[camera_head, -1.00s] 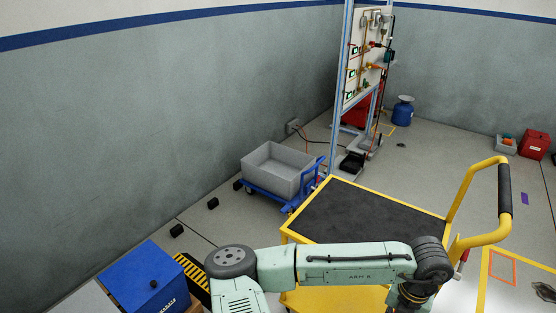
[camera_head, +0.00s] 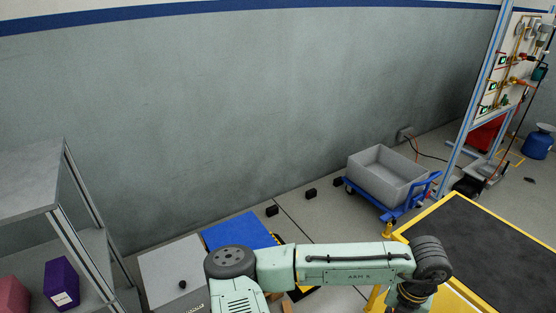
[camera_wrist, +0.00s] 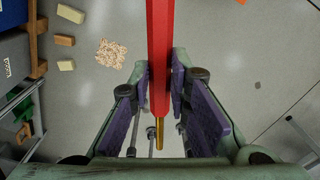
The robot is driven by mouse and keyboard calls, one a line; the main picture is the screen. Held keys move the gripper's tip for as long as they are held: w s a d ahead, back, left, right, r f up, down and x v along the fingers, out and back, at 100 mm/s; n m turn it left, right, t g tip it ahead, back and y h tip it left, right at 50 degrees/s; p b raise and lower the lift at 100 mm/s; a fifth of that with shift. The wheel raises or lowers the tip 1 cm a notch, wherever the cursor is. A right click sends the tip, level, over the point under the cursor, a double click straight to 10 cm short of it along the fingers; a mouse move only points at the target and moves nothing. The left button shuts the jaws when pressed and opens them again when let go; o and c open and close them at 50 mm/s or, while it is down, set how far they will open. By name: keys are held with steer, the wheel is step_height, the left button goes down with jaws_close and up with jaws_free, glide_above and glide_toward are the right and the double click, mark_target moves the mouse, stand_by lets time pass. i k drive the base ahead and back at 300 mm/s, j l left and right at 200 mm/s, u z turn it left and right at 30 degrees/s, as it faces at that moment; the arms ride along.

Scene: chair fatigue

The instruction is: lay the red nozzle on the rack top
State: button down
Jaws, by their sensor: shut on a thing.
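The red nozzle (camera_wrist: 159,60) shows in the wrist view as a long red bar with a brass-coloured tip pointing toward my palm. My gripper (camera_wrist: 161,88) is shut on it, with a purple-padded finger on each side, and the nozzle is held above the floor. Its far end runs out of the top of the picture. In the head view the gripper and nozzle are out of sight below the frame. A grey metal rack stands at the left of the head view, and its bare rack top (camera_head: 30,180) shows in part.
The rack's lower shelf holds a purple box (camera_head: 61,283) and a reddish box (camera_head: 13,296). A blue-lidded box (camera_head: 236,232) stands on the floor near my arm. A yellow cart (camera_head: 480,245) is at right, and a grey tub (camera_head: 385,178) sits on a blue trolley behind.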

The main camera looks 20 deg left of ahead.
mark_target(21, 184)
steer(key=u, duration=1.35)
steer(key=j+u, duration=0.25)
steer(key=u, duration=0.2)
steer(key=i+j+u, duration=0.1)
steer(key=u, duration=0.4)
steer(key=i+j, duration=0.05)
